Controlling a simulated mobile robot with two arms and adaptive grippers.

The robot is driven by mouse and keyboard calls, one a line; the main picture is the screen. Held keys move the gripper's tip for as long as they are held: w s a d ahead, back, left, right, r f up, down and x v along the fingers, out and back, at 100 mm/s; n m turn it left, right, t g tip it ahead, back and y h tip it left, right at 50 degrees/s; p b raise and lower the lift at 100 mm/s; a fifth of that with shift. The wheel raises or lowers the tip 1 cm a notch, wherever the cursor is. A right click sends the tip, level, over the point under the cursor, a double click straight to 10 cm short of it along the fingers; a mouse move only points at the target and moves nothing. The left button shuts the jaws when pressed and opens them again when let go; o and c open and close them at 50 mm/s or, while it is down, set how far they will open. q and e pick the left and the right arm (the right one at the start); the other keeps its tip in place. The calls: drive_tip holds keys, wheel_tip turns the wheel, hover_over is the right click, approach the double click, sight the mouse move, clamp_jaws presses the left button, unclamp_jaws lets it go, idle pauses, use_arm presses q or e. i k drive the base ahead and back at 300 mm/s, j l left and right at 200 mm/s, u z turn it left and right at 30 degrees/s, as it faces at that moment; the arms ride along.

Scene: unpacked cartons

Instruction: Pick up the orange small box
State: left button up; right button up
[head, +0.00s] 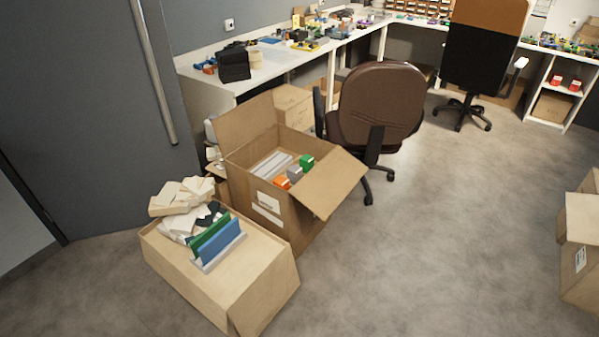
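The orange small box (282,182) sits inside an open cardboard carton (291,217), near its front edge. A grey small box (295,173) and a green small box (307,162) stand in a row beside it, towards the back right. White flat items (271,165) lie to its left in the same carton. The lower part of the orange box is partly hidden by the carton's front wall. Neither of my grippers shows in the head view.
A closed-topped carton (257,268) in front bears papers (185,200) and blue and green folders (220,241). The open carton's flap (330,183) sticks out to the right. A brown office chair (380,100) stands behind. More cartons (580,245) are at the right edge. The middle floor is clear.

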sight(282, 182)
drive_tip(key=i+l+u, duration=0.2)
drive_tip(key=u, duration=0.25)
drive_tip(key=i+l+u, duration=0.15)
drive_tip(key=u, duration=0.25)
drive_tip(key=i+l+u, duration=0.15)
drive_tip(key=l+u, duration=0.3)
drive_tip(key=i+l+u, duration=0.15)
drive_tip(key=l, duration=0.65)
drive_tip(key=i+l+u, duration=0.2)
drive_tip(key=l, duration=0.6)
drive_tip(key=l+u, duration=0.15)
drive_tip(key=l, duration=0.7)
